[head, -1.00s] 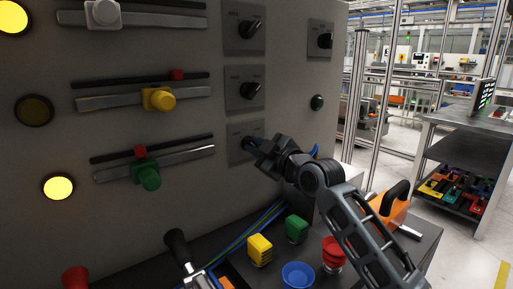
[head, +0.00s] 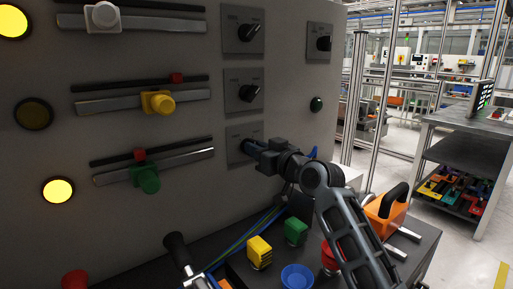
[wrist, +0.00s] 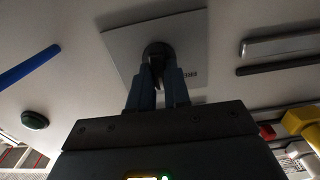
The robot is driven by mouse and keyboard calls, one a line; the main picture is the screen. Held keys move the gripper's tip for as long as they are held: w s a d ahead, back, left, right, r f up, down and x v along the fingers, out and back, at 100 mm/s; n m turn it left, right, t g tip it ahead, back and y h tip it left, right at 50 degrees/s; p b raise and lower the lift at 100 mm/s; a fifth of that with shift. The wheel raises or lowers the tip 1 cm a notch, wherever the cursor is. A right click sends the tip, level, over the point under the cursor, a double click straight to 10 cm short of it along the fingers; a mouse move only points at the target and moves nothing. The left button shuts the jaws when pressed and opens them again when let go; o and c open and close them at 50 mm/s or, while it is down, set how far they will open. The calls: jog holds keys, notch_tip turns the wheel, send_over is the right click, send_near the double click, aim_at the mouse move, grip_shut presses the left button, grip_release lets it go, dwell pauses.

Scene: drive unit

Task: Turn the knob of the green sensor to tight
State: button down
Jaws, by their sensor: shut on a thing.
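A dark knob (wrist: 157,50) sits on a grey square plate (head: 238,154), the lowest of three in a column on the panel, level with the green slider (head: 146,179). My gripper (head: 250,146) is at this knob, its two fingers shut on the knob's sides. In the wrist view my gripper (wrist: 157,75) reaches the plate, with the dark knob between the fingertips. The fingers hide much of the knob, so its exact pointing cannot be read.
Two similar knobs (head: 249,93) (head: 248,32) are above, another knob (head: 322,43) at upper right. A dark green button (head: 317,104) is on the panel.

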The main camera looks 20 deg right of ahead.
jog(key=shift+d+f+m+p, duration=0.1)
jog(key=shift+m+p, duration=0.75)
jog(key=shift+m, duration=1.3)
jog(key=shift+d+m+p, duration=0.1)
jog(key=shift+m+p, duration=0.7)
jog(key=shift+m, duration=1.35)
jog(key=c, duration=1.1)
grip_release()
jog(key=v, duration=0.7)
jog(key=shift+s+d+b, duration=0.1)
jog(key=shift+s+b, duration=0.2)
jog(key=shift+b, duration=0.05)
